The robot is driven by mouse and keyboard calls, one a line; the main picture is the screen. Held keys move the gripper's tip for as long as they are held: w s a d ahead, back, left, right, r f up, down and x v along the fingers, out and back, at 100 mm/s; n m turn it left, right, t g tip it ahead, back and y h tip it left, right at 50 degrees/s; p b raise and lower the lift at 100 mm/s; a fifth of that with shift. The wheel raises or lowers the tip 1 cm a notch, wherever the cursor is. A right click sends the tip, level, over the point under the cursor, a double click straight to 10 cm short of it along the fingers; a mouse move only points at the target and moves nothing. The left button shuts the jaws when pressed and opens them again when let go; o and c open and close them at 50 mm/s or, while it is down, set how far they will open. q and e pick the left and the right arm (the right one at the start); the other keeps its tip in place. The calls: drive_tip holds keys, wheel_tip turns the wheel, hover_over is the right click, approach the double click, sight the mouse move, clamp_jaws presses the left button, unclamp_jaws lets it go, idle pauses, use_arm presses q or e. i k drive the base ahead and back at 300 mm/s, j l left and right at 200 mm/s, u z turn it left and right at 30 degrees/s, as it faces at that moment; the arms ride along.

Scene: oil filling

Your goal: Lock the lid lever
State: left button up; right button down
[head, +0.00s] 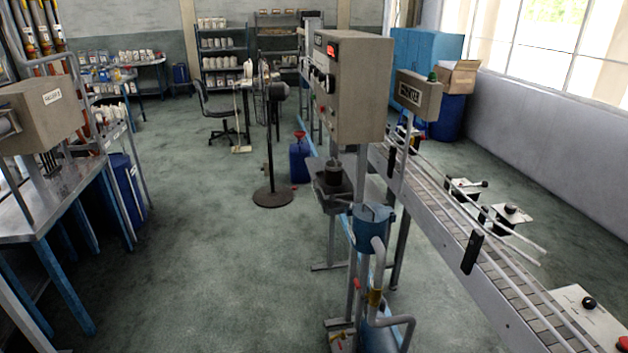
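A blue cylindrical vessel (369,233) with a grey top stands beside the conveyor, with a bent grey pipe (379,262) running down from it. A dark box-shaped unit with a round dark top (333,171) sits just behind it, below the grey control box (350,88). I cannot tell for sure which part is the lid lever, or whether it is locked. Neither of my grippers is in view.
The slatted conveyor (453,212) with side rails runs from the centre to the lower right. A black pedestal fan (271,150), a blue can (299,163) and a chair (216,112) stand further back. A metal table (62,203) stands left. Green floor between is clear.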

sight(332, 198)
drive_tip(key=i+l+u, duration=0.3)
drive_tip(key=i, duration=0.25)
drive_tip(key=i+l+u, duration=0.35)
drive_tip(key=i, duration=0.2)
